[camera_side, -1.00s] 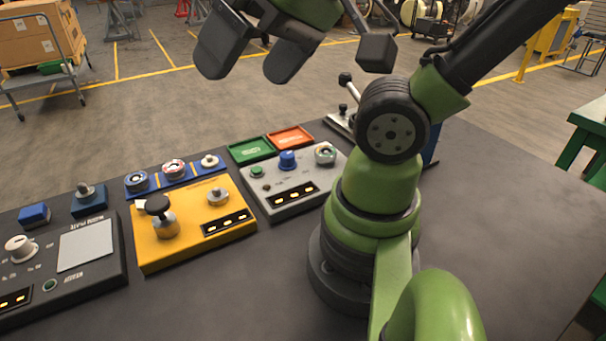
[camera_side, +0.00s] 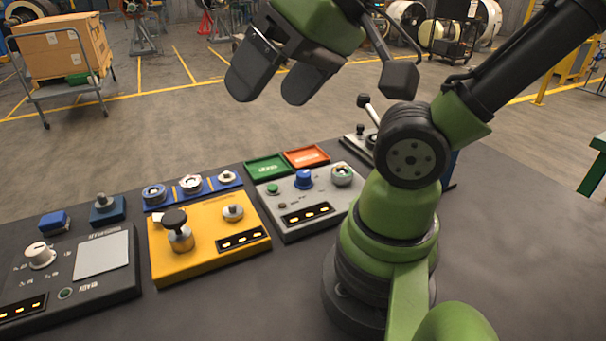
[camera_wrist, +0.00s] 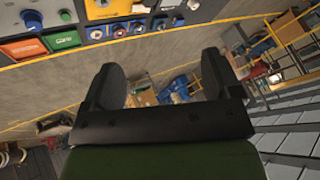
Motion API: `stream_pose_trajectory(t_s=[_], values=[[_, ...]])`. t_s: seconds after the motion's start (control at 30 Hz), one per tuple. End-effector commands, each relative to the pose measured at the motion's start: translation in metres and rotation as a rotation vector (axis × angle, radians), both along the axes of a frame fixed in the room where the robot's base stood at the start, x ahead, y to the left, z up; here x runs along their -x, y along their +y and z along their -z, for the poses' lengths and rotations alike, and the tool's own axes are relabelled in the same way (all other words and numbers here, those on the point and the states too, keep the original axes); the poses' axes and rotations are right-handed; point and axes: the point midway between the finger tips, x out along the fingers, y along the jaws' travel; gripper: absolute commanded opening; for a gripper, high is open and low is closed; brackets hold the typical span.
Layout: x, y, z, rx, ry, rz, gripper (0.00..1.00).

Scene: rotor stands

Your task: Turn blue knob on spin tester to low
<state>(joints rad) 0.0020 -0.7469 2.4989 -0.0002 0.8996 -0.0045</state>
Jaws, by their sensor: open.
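A blue knob (camera_side: 303,179) stands on a light grey panel (camera_side: 330,211) with a green button, a round gauge and a lit display strip. I cannot read a name on this panel. The knob also shows at the upper left of the wrist view (camera_wrist: 31,18), and its pointer setting is too small to tell. My gripper (camera_side: 272,88) is open and empty, high above the table and apart from the panel. In the wrist view its two fingers (camera_wrist: 162,78) stand wide apart with nothing between them.
A yellow panel (camera_side: 188,266) with a black-topped knob and a dark panel (camera_side: 98,284) stand left of the grey one. Green (camera_side: 268,168) and orange (camera_side: 307,157) trays lie behind it. A lever unit (camera_side: 369,137) stands near my arm. The table's right side (camera_side: 500,240) is clear.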

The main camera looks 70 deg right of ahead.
Motion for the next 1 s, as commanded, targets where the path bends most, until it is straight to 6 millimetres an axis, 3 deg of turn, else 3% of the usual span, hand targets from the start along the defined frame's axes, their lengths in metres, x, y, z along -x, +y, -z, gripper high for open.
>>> stream_pose_trajectory(t_s=[0.03,0.1,0.23,0.37,0.5,0.73,0.9,1.0], values=[[-0.002,-0.002,0.000,0.011,0.006,-0.001,0.72],[-0.009,-0.008,0.002,0.045,0.023,-0.009,0.61],[-0.033,-0.033,0.012,0.167,0.097,-0.056,0.61],[-0.058,-0.074,0.033,0.298,0.207,-0.153,0.61],[-0.073,-0.125,0.066,0.388,0.334,-0.290,0.61],[-0.065,-0.200,0.134,0.419,0.488,-0.548,0.61],[-0.050,-0.227,0.168,0.403,0.527,-0.676,0.61],[-0.046,-0.233,0.177,0.399,0.531,-0.710,0.61]])
